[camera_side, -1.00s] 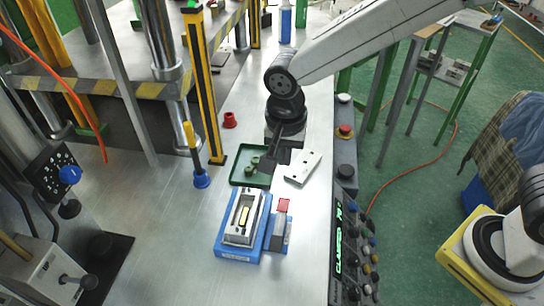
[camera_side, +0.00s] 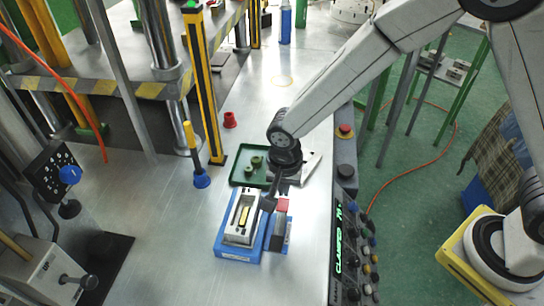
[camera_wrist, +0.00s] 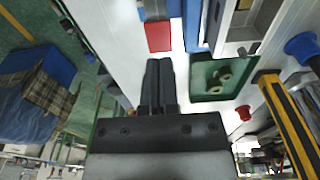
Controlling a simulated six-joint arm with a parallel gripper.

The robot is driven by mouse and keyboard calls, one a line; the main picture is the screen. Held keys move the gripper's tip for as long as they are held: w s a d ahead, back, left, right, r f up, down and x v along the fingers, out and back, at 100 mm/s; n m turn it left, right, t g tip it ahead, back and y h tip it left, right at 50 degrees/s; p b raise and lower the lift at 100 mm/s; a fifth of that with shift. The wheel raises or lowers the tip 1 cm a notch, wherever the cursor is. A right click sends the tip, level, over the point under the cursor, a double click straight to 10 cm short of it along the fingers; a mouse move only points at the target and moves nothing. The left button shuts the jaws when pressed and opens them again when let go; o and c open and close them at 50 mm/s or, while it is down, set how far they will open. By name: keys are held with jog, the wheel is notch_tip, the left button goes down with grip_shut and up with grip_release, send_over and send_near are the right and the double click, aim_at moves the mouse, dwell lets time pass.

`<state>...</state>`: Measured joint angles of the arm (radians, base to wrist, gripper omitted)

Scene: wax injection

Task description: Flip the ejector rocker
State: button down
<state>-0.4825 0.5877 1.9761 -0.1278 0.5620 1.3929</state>
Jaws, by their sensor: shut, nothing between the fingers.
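The rocker, with a red end (camera_side: 282,204) and a dark end (camera_side: 277,241), sits on a blue base just right of the metal mould fixture (camera_side: 231,231). Its red end (camera_wrist: 158,36) also shows in the wrist view, just beyond my fingertips. My gripper (camera_side: 268,206) points down beside the red end, near the fixture's right edge. In the wrist view my gripper (camera_wrist: 159,62) has its two dark fingers together with nothing between them. I cannot tell whether the tips touch the rocker.
A control panel with knobs and a "CLAMPED" display (camera_side: 339,237) runs along the right bench edge. A red cup (camera_side: 230,120) stands farther back.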

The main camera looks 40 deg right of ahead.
aim_at(285, 199)
jog(key=shift+w+d+f, duration=0.1)
jog(key=shift+f, duration=1.45)
jog(key=shift+w+d+f, duration=0.15)
jog(key=shift+d+f, duration=0.05)
jog(key=shift+f, duration=0.3)
jog(key=shift+w+d+f, duration=0.1)
jog(key=shift+d+f, duration=0.05)
jog(key=shift+f, duration=0.3)
jog(key=shift+d+r, duration=0.1)
notch_tip(285, 199, up, 14)
jog(key=w+d, duration=0.1)
jog(key=w, duration=0.1)
jog(key=shift+w+d, duration=0.15)
jog(key=shift+d, duration=0.25)
jog(key=shift+d, duration=0.15)
